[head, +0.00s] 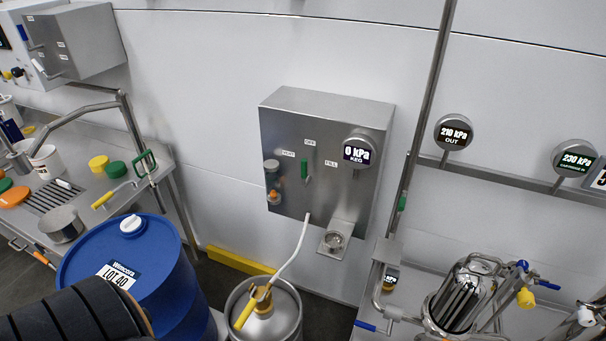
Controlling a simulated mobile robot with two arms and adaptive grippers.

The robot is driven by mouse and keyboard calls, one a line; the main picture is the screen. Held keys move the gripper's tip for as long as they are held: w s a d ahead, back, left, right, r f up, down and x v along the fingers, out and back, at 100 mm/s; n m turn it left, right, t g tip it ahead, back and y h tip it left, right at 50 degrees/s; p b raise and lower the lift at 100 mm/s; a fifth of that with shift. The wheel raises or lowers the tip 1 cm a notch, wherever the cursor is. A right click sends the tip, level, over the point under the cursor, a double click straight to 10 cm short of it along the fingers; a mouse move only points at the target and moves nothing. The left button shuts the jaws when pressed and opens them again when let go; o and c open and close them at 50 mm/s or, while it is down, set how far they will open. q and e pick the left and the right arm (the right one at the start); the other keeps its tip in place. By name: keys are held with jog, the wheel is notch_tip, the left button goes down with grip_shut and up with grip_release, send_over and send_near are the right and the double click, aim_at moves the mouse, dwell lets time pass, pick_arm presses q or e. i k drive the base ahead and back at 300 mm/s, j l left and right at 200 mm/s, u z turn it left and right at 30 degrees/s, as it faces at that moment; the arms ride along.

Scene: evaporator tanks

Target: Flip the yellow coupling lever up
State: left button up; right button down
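The yellow coupling lever (244,314) sits on top of a steel keg (284,325) at the bottom centre of the head view. It slants down and to the left from a brass-coloured coupler (265,302) on the keg's top. A whitish hose (296,249) runs from the coupler up to a steel wall box (328,150). The keg's lower part is cut off by the frame. Neither of my grippers is in view.
A blue drum (130,255) stands left of the keg. A dark ribbed cylinder (75,318) covers the lower left corner. A yellow floor bar (240,262) lies behind the keg. Steel pipework with a blue handle (368,326) is at right.

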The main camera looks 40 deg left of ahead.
aim_at(249, 308)
jog(key=u, duration=1.6)
